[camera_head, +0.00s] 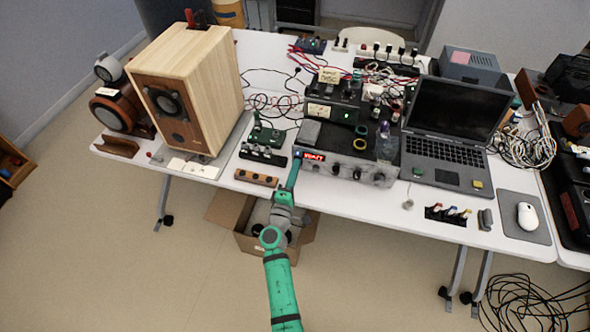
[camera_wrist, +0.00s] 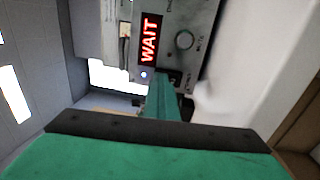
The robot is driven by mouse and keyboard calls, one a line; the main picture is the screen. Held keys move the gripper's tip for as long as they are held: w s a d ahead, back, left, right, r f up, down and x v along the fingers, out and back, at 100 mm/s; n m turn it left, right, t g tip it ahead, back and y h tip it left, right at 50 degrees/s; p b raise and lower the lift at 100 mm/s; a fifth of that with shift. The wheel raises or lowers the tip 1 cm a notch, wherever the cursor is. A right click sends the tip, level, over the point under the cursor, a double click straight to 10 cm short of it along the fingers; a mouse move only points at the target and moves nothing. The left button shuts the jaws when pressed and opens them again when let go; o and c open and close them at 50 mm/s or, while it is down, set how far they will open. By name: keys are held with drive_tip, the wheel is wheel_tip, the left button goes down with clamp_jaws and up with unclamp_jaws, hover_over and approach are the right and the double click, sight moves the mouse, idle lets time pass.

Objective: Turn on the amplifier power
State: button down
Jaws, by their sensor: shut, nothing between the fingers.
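The amplifier (camera_head: 345,170) is a wide silver-fronted box with knobs, near the front edge of the table. Its red display (camera_head: 313,156) is lit and reads "WAIT". In the wrist view the amplifier's front panel (camera_wrist: 190,18) shows the lit "WAIT" display (camera_wrist: 149,42), a round knob (camera_wrist: 184,40) and a small lit blue-white light (camera_wrist: 143,75). My gripper (camera_head: 296,162) is shut and empty at the left end of the front panel. In the wrist view its green fingertips (camera_wrist: 168,82) are at the panel beside the light, hiding part of it. I cannot tell whether they touch.
A wooden speaker (camera_head: 205,85) stands to the left and an open laptop (camera_head: 445,135) to the right. A wooden block with knobs (camera_head: 256,177) lies left of my gripper. Smaller devices sit on the amplifier. An open cardboard box (camera_head: 250,243) is below the table edge.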

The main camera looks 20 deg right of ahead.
drive_tip(key=shift+w+d+r, duration=0.15)
drive_tip(key=shift+w+r, duration=0.05)
drive_tip(key=shift+r, duration=0.2)
drive_tip(key=shift+w+d+r, duration=0.15)
drive_tip(key=shift+r, duration=0.25)
drive_tip(key=r+v, duration=0.1)
drive_tip(key=v, duration=1.3)
drive_tip(key=shift+s+a+r, duration=0.3)
drive_tip(key=shift+s+r, duration=0.1)
drive_tip(key=shift+r, duration=0.1)
drive_tip(key=shift+w, duration=0.1)
